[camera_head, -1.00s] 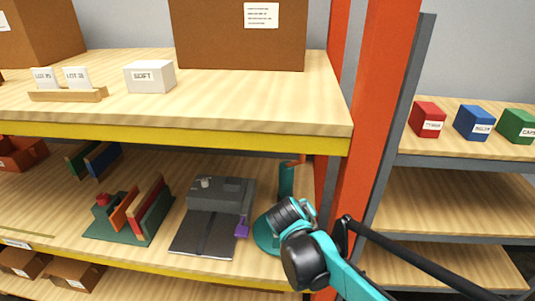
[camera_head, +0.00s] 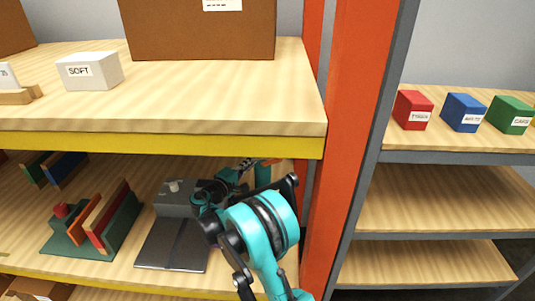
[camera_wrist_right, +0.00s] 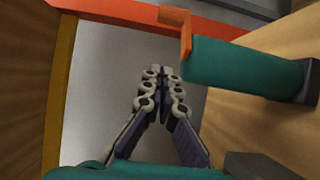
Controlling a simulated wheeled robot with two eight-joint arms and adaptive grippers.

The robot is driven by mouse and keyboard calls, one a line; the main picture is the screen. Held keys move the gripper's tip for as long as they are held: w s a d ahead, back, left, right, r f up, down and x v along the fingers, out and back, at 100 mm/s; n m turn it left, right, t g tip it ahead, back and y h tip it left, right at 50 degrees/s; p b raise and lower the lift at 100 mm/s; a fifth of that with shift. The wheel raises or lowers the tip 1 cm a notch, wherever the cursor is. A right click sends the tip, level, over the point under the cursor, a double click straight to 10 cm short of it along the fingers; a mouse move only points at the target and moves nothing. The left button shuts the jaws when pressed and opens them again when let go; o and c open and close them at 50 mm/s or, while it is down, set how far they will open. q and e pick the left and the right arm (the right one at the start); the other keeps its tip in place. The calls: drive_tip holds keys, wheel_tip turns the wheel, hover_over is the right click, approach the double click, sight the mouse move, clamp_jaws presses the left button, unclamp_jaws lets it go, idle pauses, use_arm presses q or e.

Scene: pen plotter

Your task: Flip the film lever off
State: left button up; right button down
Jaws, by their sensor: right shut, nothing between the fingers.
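The grey plotter-like machine (camera_head: 172,250) sits on the lower shelf in the head view, with a small light knob on top; my right arm hides its right side. Behind my arm stands a teal cylinder (camera_head: 263,175) with an orange piece (camera_head: 270,161) at its top. In the right wrist view the teal cylinder (camera_wrist_right: 240,72) and bent orange piece (camera_wrist_right: 178,28) are large. My right gripper (camera_wrist_right: 162,72) is shut and empty, its tips just left of the cylinder's orange end; contact is unclear. I cannot tell which part is the film lever. My left gripper is out of view.
A green rack (camera_head: 65,243) with upright boards stands left of the machine. The upper shelf's yellow edge (camera_head: 150,143) lies above my right arm. An orange post (camera_head: 345,150) rises to the right. Red, blue and green boxes sit on the far right shelf.

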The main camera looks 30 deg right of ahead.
drive_tip(key=shift+w+f, duration=0.1)
drive_tip(key=shift+w, duration=0.15)
drive_tip(key=d+b, duration=0.4)
drive_tip(key=d, duration=0.5)
drive_tip(key=shift+w+d, duration=0.25)
drive_tip(key=shift+w, duration=0.15)
drive_tip(key=shift+w+a+m+g+h, duration=0.1)
drive_tip(key=shift+m+g+h, duration=0.2)
drive_tip(key=shift+g, duration=0.1)
